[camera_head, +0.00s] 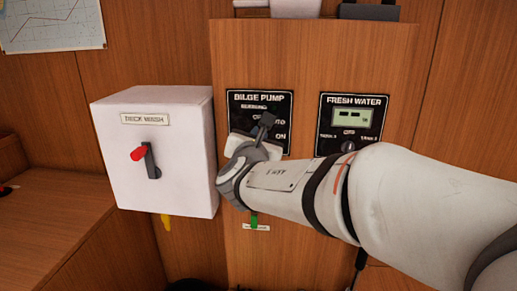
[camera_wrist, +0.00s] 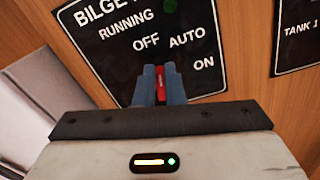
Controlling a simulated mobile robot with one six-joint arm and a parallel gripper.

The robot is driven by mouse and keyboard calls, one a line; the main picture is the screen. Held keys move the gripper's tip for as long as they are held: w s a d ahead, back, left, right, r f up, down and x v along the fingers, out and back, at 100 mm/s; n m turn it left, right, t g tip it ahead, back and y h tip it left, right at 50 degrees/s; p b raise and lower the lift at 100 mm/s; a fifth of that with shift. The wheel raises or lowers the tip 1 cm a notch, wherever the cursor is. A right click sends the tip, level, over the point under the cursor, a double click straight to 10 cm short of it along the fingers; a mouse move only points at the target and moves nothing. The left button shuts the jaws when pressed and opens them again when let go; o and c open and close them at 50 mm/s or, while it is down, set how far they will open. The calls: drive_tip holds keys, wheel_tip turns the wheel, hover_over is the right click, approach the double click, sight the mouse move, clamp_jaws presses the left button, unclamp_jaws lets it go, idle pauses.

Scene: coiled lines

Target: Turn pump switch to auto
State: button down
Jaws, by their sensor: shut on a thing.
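The black BILGE PUMP panel (camera_head: 283,108) is on the wooden board, with RUNNING, OFF, AUTO and ON labels. It fills the upper part of the wrist view (camera_wrist: 112,62). The red pump switch handle (camera_wrist: 160,84) shows between my two blue-grey fingers, below the OFF and AUTO labels. My gripper (camera_wrist: 160,76) is shut on it. In the head view my gripper (camera_head: 264,124) is in front of the panel and hides the switch. The switch's base and exact pointing direction are hidden by the fingers.
The FRESH WATER panel (camera_head: 349,120) is just to the right, partly behind my arm. A white DECK WASH box (camera_head: 180,170) with a red-tipped lever (camera_head: 140,153) juts out on the left. A wooden counter (camera_head: 45,210) runs along the far left.

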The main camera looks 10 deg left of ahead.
drive_tip(key=m+b, duration=0.3)
drive_tip(key=b, duration=0.2)
drive_tip(key=m+b, duration=0.2)
drive_tip(key=b, duration=0.1)
drive_tip(key=shift+d+f+m, duration=0.3)
drive_tip(key=shift+d, duration=0.1)
drive_tip(key=c, duration=1.5)
unclamp_jaws()
drive_tip(key=shift+r, duration=0.1)
drive_tip(key=s, duration=0.7)
drive_tip(key=shift+s+d+p, duration=0.25)
drive_tip(key=shift+s+p, duration=0.15)
